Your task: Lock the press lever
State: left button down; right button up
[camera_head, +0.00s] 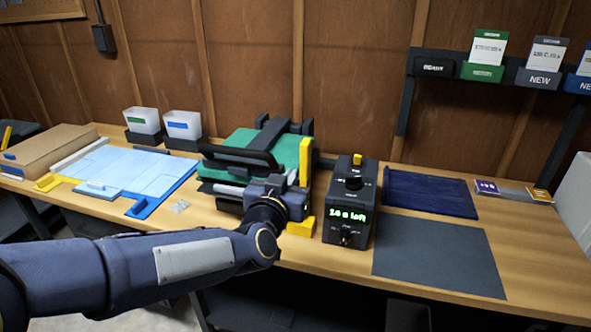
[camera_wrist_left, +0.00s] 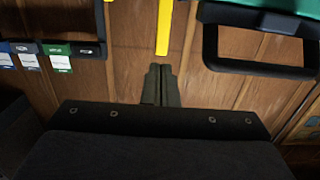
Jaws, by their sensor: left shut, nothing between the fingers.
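The press (camera_head: 262,143) stands on the bench with a green top plate and a black bar handle (camera_head: 238,157) at its front. A yellow upright lever (camera_head: 305,163) stands at its right side. The lever also shows in the left wrist view (camera_wrist_left: 164,27), just beyond my fingertips. My left gripper (camera_head: 274,181) is in front of the press, left of the lever, and hides part of the press front. In the left wrist view its fingers (camera_wrist_left: 161,84) are together and empty, apart from the lever as far as I can tell. My right gripper is not in view.
A black box with a green display (camera_head: 347,213) stands close right of the press. A yellow block (camera_head: 301,227) sits at the press's front right. A blue board (camera_head: 122,177) lies left, a dark mat (camera_head: 437,255) right. Card holders (camera_head: 482,72) hang on the wall.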

pick_arm(q)
jog(key=v, duration=0.4)
jog(key=shift+s+a+f, duration=0.1)
jog(key=shift+s, duration=0.25)
